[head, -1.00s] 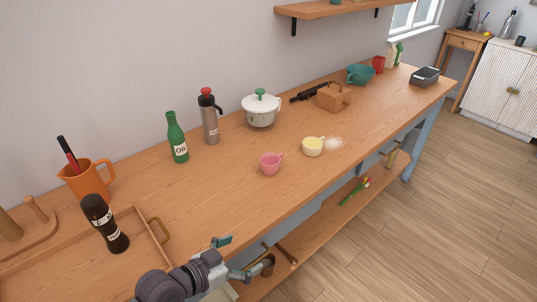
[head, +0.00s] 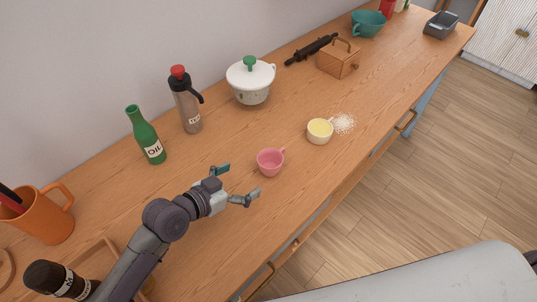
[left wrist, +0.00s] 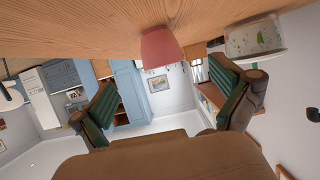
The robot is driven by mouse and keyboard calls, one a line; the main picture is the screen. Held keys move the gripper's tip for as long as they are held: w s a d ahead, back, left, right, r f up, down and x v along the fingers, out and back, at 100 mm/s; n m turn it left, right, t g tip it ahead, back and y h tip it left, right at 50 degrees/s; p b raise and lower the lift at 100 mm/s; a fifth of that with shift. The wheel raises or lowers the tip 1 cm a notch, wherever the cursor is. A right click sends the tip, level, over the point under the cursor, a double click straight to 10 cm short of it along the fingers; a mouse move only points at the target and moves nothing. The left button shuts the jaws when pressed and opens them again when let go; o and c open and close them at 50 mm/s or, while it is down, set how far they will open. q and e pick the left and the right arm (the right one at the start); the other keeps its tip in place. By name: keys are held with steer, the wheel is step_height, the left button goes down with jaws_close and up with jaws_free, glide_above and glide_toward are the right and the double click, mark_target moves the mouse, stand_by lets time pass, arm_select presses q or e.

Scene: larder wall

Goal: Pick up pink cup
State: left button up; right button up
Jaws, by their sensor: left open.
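The pink cup (head: 270,162) stands upright on the wooden counter, its handle toward the upper right in the head view. My left gripper (head: 238,184) is open and empty, close to the cup on its lower-left side, with its fingers pointing toward it. In the left wrist view the pink cup (left wrist: 160,48) shows upside down, ahead of and between the two spread fingers (left wrist: 168,105). The cup is not seen touching either finger. My right gripper is not seen.
The oil bottle (head: 146,137), flask (head: 187,103) and white pot (head: 250,82) stand behind. The counter's front edge is below right.

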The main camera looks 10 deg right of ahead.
mark_target(261, 166)
arm_select(q)
steer(key=x, duration=0.5)
steer(key=shift+r, duration=0.2)
steer(key=d+p, duration=0.1)
steer(key=w+d+p, duration=0.1)
steer(key=shift+w+d, duration=0.25)
steer(key=shift+w, duration=0.1)
steer(key=x, duration=0.2)
steer(key=shift+w+d, duration=0.15)
steer(key=shift+d, duration=0.1)
steer(key=shift+w+d+f, duration=0.25)
steer(key=shift+w+d, duration=0.05)
steer(key=shift+d, duration=0.05)
steer(key=c, duration=1.3)
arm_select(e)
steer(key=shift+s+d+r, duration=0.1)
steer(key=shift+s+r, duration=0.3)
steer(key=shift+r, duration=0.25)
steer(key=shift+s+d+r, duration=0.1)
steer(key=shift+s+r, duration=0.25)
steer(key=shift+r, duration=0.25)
